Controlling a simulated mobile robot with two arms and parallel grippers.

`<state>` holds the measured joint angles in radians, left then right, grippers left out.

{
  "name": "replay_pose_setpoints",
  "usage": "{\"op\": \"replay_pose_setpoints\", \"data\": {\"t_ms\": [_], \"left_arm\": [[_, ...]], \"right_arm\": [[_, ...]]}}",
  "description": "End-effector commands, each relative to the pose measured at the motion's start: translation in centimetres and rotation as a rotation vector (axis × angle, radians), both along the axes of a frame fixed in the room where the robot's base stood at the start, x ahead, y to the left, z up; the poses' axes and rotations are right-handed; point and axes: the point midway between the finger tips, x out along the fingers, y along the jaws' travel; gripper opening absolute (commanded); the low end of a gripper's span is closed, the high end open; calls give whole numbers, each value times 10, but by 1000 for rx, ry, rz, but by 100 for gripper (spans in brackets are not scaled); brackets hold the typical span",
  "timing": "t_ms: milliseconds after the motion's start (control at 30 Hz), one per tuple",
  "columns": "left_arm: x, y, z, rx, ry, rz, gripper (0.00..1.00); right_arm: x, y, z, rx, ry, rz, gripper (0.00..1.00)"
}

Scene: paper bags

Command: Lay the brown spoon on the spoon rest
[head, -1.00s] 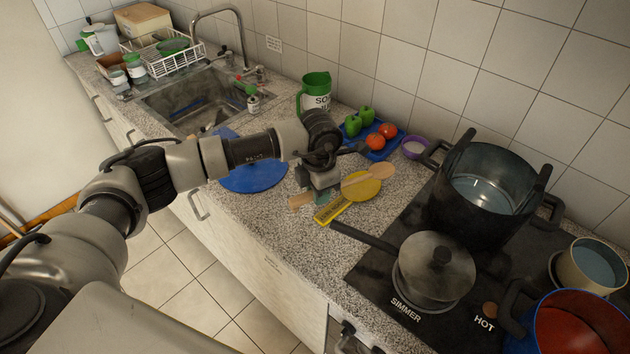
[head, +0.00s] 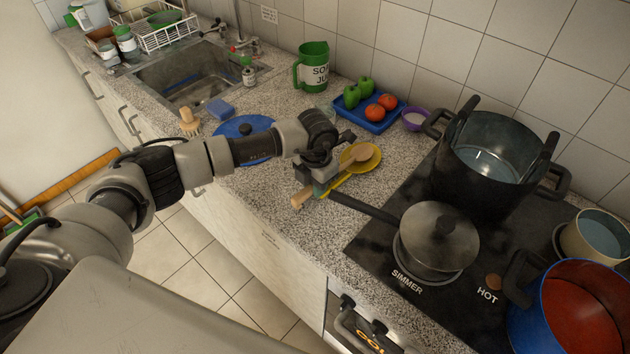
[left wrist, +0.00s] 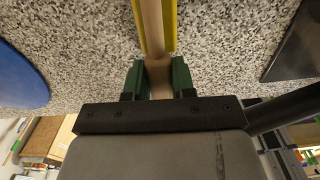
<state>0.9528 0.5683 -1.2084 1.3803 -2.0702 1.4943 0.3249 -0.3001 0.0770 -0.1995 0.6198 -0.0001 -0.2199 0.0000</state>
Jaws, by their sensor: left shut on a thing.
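The brown wooden spoon (head: 358,152) is over the yellow spoon rest (head: 374,161), its bowl above the rest's round part. My left gripper (head: 318,189) is shut on the spoon's handle, whose end sticks out towards the counter's front edge. In the left wrist view the green fingers (left wrist: 158,79) hold the handle (left wrist: 152,28) from both sides. The handle runs along the yellow rest (left wrist: 170,25), whose edges show on either side. Whether the spoon touches the rest cannot be told. My right gripper is out of view.
A lidded pot (head: 437,243) marked SIMMER has its long handle reaching close to the rest. A blue tray (head: 371,126) with tomatoes and green peppers and a purple bowl (head: 415,120) stand behind. A blue lid (head: 243,128) lies to the left.

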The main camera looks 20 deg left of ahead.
Motion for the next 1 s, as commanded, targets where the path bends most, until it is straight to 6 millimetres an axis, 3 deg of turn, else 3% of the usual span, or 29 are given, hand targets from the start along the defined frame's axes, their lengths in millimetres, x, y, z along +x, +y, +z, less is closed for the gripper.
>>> {"op": "replay_pose_setpoints", "data": {"t_ms": [333,367,567,867,1000], "left_arm": [[0,0,-5,-1,-1,-1,1],[0,0,-5,-1,-1,-1,26],[0,0,-5,-1,-1,-1,55],[0,0,-3,-2,-1,-1,55],[1,-1,12,-3,-4,-2,55]], "right_arm": [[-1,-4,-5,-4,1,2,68],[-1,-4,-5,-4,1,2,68],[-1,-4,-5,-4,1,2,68],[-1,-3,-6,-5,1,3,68],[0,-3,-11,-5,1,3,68]]}}
